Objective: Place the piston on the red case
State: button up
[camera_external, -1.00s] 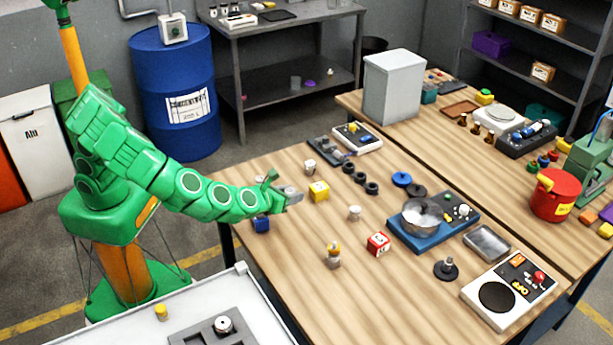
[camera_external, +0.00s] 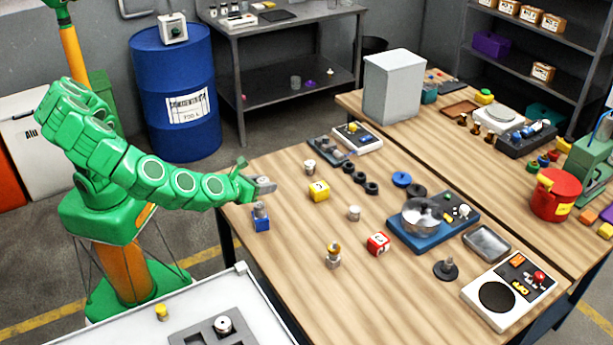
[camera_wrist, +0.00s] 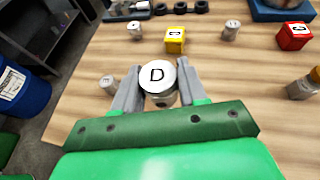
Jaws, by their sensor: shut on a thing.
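A light round piston (camera_wrist: 160,98) with a "D" on its top sits between the grey fingers of my gripper (camera_wrist: 158,84) in the wrist view. The jaws are shut on it. In the external view my gripper (camera_external: 265,185) is over the table's left edge, and I cannot clearly make out the held piston there. The red case (camera_external: 379,244) stands right of my gripper, well apart from it; it also shows at the upper right of the wrist view (camera_wrist: 294,37).
A blue case (camera_external: 261,225) with a grey piece above it is just below my gripper. A yellow case (camera_external: 319,191), small pistons (camera_external: 354,212) and a yellow-topped piece (camera_external: 333,256) stand nearby. Bare wood lies between them.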

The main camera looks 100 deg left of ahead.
jog(key=w+d, duration=0.5)
jog(key=w, duration=0.3)
jog(key=w+a+r, duration=0.2)
jog(key=w+r, duration=0.3)
jog(key=w, duration=0.7)
send_over(379, 239)
jog(key=shift+m+t+h, duration=0.3)
jog(key=shift+m, duration=0.1)
jog(key=shift+s+f, duration=0.15)
jog(key=shift+f, duration=2.1)
jog(key=shift+s+f, duration=0.15)
jog(key=shift+f, duration=2.1)
jog(key=shift+w+f, duration=0.3)
jog(key=shift+f, duration=0.1)
jog(key=shift+a+f, duration=0.1)
jog(key=shift+f, duration=1.35)
jog(key=shift+f, duration=0.1)
jog(key=o, duration=1.1)
